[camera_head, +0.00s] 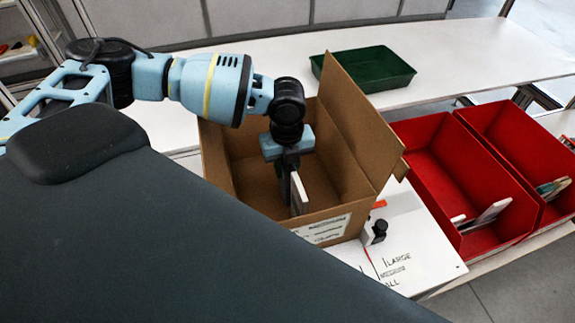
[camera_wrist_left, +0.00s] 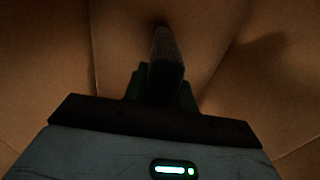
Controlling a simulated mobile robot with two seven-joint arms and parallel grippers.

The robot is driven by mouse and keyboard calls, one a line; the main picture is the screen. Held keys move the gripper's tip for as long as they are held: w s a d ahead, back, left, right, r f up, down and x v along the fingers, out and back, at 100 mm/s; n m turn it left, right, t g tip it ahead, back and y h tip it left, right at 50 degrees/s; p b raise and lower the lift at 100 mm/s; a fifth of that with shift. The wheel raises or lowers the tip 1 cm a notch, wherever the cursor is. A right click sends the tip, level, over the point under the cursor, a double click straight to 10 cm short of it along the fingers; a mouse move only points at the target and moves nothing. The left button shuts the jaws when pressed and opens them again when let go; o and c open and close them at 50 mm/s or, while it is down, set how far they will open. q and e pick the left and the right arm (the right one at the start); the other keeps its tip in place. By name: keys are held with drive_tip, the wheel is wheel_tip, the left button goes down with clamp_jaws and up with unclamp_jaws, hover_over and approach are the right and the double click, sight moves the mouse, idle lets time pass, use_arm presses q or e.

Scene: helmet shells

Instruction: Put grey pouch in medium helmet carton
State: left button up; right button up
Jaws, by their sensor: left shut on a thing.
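The open brown carton (camera_head: 222,165) stands on the table with one tall flap raised at its right side. A label on its front looks like it reads medium. My left gripper (camera_head: 297,190) points down inside the carton. It is shut on a thin, pale grey flat thing that looks like the grey pouch (camera_head: 299,196), held on edge. In the left wrist view the pouch (camera_wrist_left: 166,55) shows dark between the fingers (camera_wrist_left: 161,88), with brown carton walls around it. I cannot tell whether the pouch touches the carton floor. My right gripper is not in view.
A green tray (camera_head: 372,86) sits behind the carton. Two red bins (camera_head: 425,135) with flat items inside stand at the right. The back table is mostly clear.

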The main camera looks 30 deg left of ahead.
use_arm(q)
drive_tip(key=shift+f, duration=0.1)
drive_tip(key=o, duration=1)
wheel_tip(320, 180, up, 12)
drive_tip(key=shift+r, duration=0.1)
idle(0.7)
